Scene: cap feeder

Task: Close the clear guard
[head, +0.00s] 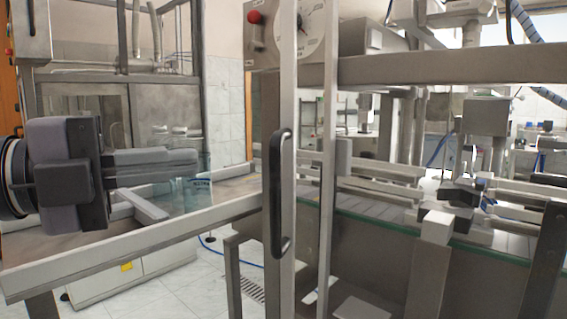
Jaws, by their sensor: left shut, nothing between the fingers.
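The clear guard (286,85) shows as a tall, narrow metal frame in the middle of the head view, seen nearly edge-on. Its clear pane is hard to make out. A black upright bar handle (281,193) is fixed to the frame's near post. My left gripper (195,164) comes in from the left, with its fingers pointing right toward the handle. It is shut and empty, and a clear gap separates its tips from the handle. My right gripper is not in view.
A metal rail (130,245) runs below my left gripper toward the guard. A conveyor (385,211) with fixtures lies to the right. A red button (255,17) and a dial (297,33) sit on the panel above. Tiled floor (205,287) shows at the lower left.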

